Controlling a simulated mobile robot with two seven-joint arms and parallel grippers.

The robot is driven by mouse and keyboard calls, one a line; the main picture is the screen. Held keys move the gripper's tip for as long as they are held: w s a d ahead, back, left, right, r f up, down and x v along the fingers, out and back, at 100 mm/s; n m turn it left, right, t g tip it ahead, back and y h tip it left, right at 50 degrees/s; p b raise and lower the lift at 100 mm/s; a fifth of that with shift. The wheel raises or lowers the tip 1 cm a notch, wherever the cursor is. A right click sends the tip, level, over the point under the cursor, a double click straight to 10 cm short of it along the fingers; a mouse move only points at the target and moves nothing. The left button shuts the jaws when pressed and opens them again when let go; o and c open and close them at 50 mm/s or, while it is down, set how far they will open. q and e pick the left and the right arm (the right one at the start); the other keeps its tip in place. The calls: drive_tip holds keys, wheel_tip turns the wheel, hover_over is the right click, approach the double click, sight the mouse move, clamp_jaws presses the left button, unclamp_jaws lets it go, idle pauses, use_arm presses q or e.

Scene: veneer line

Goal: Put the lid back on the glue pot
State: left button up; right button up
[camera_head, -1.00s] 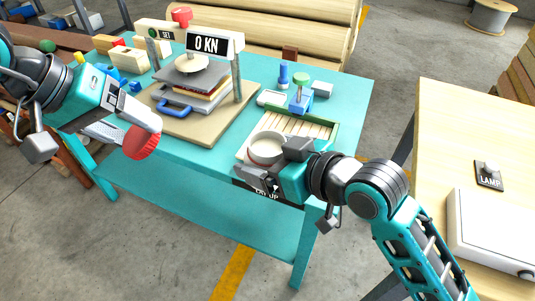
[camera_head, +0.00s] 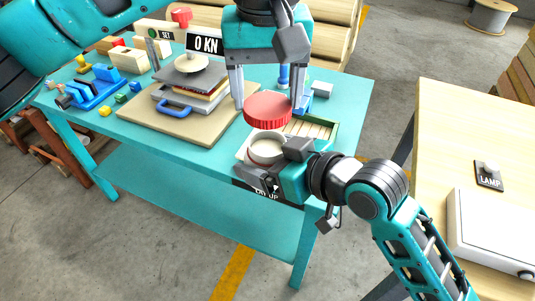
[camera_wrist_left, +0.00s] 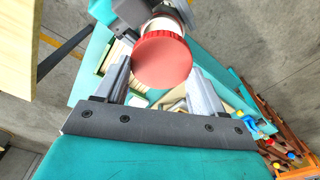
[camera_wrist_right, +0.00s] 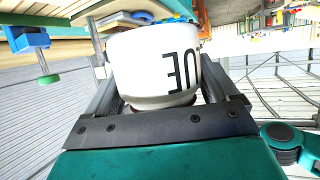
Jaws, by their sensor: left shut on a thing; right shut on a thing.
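The red ribbed lid (camera_head: 268,112) is held level between the fingers of my left gripper (camera_head: 269,103). In the left wrist view the lid (camera_wrist_left: 162,62) covers much of the pot behind it. The white glue pot (camera_head: 266,152) stands open at the table's front edge, below the lid in the head view, with a gap visible between them. My right gripper (camera_head: 273,166) is shut around the pot from the front right. In the right wrist view the pot (camera_wrist_right: 152,65) shows large black letters between the fingers.
A press with a "0 KN" display (camera_head: 205,43) stands on a board behind and left of the pot. A slatted green-edged tray (camera_head: 312,128) lies behind the pot. A blue rack (camera_head: 95,90) is at the table's left. A wooden bench (camera_head: 450,140) stands right.

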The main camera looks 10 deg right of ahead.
sight(267, 103)
use_arm(q)
drive_tip(key=shift+f, duration=0.1)
drive_tip(key=shift+f, duration=1.9)
drive_tip(key=shift+r, duration=0.1)
drive_tip(key=shift+f, duration=0.9)
drive_tip(key=shift+f, duration=0.55)
drive_tip(key=o, duration=0.7)
use_arm(e)
drive_tip(key=c, duration=0.6)
use_arm(q)
drive_tip(key=o, duration=0.4)
